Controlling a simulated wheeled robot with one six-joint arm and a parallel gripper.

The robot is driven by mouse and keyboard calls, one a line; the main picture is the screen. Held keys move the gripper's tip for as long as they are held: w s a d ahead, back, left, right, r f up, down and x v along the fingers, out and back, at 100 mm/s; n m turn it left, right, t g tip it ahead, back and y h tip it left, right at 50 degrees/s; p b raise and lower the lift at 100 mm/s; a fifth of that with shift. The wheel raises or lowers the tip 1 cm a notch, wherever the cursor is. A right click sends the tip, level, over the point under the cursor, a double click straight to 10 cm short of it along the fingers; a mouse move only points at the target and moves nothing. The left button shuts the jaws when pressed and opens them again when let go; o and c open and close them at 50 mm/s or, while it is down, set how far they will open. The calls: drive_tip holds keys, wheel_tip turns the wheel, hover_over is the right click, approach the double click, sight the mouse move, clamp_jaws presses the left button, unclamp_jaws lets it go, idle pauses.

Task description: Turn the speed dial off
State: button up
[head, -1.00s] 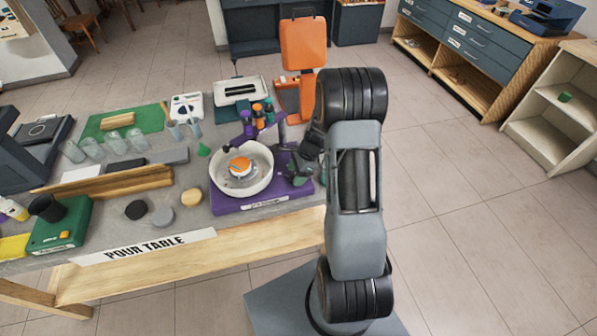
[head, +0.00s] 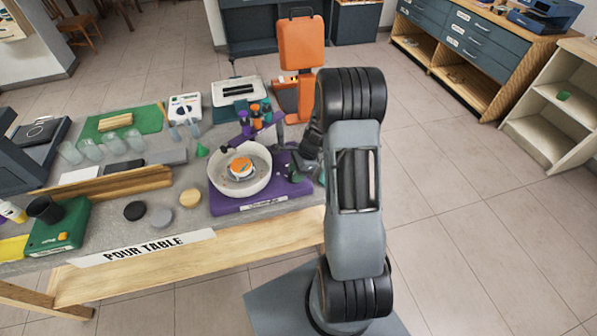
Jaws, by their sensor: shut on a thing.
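A purple machine base (head: 226,207) sits on the right end of the pour table, with a round white bowl (head: 215,183) on it. My gripper (head: 297,172) is low at the right side of the purple base, right of the bowl. It is shut on what appears to be the speed dial. The dial itself is mostly hidden by the dark fingers, so its setting cannot be read. A small dark green part shows at the fingers.
An orange upright machine (head: 302,45) rises behind my arm. A white device (head: 185,107), clear cups (head: 90,149) and a wooden rail (head: 112,184) are further left. Open floor lies at the right.

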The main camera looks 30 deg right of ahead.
drive_tip(key=n, duration=0.1)
drive_tip(key=n+g+b, duration=0.1)
drive_tip(key=n, duration=0.1)
drive_tip(key=shift+a+f, duration=0.2)
drive_tip(key=shift+a, duration=0.2)
drive_tip(key=n+g, duration=0.1)
drive_tip(key=n, duration=0.2)
drive_tip(key=n+g+b, duration=0.1)
drive_tip(key=n, duration=0.2)
drive_tip(key=shift+w+g+h, duration=0.15)
drive_tip(key=shift+g+h, duration=0.15)
drive_tip(key=n+g+h+b, duration=0.1)
drive_tip(key=n, duration=0.3)
drive_tip(key=shift+a, duration=0.15)
drive_tip(key=shift+n+g+h+b, duration=0.4)
drive_tip(key=shift+n+h, duration=0.5)
drive_tip(key=shift+n, duration=1.6)
drive_tip(key=o, duration=0.9)
drive_tip(key=shift+w+r, duration=0.1)
drive_tip(key=shift+r, duration=0.1)
